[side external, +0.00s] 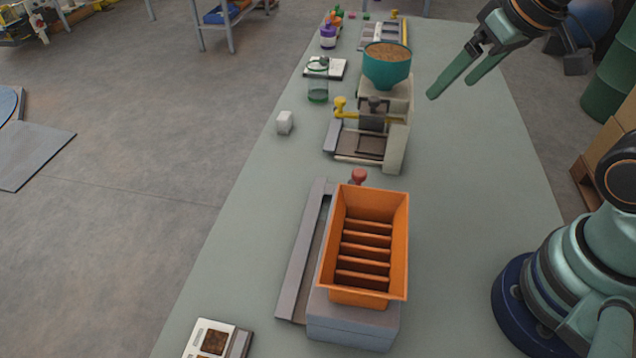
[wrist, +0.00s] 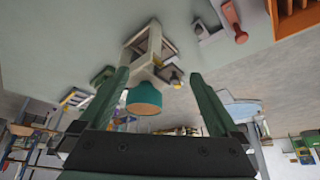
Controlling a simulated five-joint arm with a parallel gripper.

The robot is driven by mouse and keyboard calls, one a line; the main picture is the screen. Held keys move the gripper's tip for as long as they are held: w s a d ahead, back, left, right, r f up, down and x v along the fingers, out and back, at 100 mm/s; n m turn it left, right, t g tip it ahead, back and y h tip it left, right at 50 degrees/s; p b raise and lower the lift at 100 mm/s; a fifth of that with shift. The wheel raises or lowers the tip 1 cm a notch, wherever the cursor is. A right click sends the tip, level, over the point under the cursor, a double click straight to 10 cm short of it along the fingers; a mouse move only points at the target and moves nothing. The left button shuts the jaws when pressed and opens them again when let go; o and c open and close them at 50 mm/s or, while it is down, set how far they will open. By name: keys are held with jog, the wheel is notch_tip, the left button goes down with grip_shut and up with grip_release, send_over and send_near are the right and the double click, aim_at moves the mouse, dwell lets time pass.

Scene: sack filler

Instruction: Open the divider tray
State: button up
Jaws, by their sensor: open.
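The orange divider tray (side external: 400,245) sits on a grey box-shaped base (side external: 352,325) in the front middle of the table. Several cross dividers show inside it, and I see nothing in its slots. A grey rail (side external: 303,255) runs along its left side. A red knob (side external: 359,176) stands at its far end. In the wrist view, the tray (wrist: 297,22) shows partly at the top right, with the red knob (wrist: 240,37) beside it. My gripper (side external: 450,90) is open and empty, raised at the upper right, well apart from the tray. Its fingers (wrist: 158,73) also show in the wrist view.
Behind the tray stands a filler with a teal hopper (side external: 387,68) of grains and a yellow knob (side external: 340,104). A white cube (side external: 285,122) and a green-based glass jar (side external: 317,88) are left of it. A card (side external: 215,340) lies front left. The table's right side is clear.

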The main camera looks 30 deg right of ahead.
jog(key=shift+d, duration=0.25)
jog(key=c, duration=0.5)
notch_tip(320, 180, up, 5)
jog(key=n, duration=0.1)
jog(key=n+g, duration=0.5)
jog(key=n, duration=0.6)
send_over(353, 182)
notch_tip(353, 182, down, 14)
notch_tip(353, 182, down, 12)
jog(key=shift+f, duration=0.2)
grip_shut()
dwell(0.4)
